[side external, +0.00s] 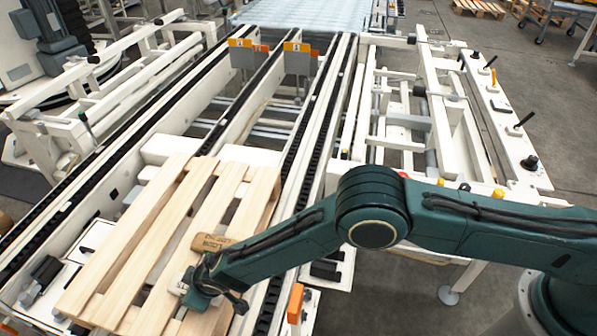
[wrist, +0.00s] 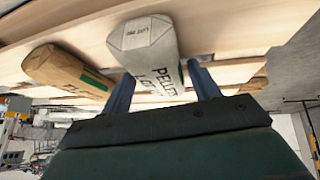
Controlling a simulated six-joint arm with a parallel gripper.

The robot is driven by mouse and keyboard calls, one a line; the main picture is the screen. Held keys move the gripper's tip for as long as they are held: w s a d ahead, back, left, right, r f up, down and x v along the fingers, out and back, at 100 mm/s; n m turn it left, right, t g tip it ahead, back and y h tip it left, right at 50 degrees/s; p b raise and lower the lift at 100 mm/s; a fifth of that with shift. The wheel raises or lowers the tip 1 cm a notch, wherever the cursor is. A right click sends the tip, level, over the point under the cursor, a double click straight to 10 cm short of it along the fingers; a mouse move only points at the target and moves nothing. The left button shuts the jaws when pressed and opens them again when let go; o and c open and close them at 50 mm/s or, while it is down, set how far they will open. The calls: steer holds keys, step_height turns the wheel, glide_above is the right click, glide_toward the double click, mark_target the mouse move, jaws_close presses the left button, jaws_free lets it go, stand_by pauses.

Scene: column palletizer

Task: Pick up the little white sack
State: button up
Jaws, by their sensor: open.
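The little white sack (wrist: 143,42) lies on the wooden pallet (side external: 142,225), with dark print on its side, in the wrist view. My gripper (wrist: 161,74) is open, with one blue finger on each side of the sack's lower part in that view. I cannot tell whether the fingers touch it. In the side view my gripper (side external: 190,290) is low over the pallet's near right part, and only a pale bit of the white sack (side external: 176,284) shows beside it. A brown sack (wrist: 68,68) lies left of the white one in the wrist view.
In the side view the brown sack (side external: 211,242) lies just behind my gripper on the pallet. The pallet sits on a conveyor with dark chain rails (side external: 300,150). Orange-capped posts (side external: 297,50) stand beyond it. The pallet's left slats are clear.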

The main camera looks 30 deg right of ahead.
steer(key=shift+w+f, duration=0.1)
stand_by(0.5)
steer(key=shift+a, duration=0.1)
steer(key=c, duration=0.8)
steer(key=shift+c, duration=0.2)
steer(key=shift+r, duration=0.2)
step_height(320, 180, up, 20)
steer(key=shift+f, duration=0.1)
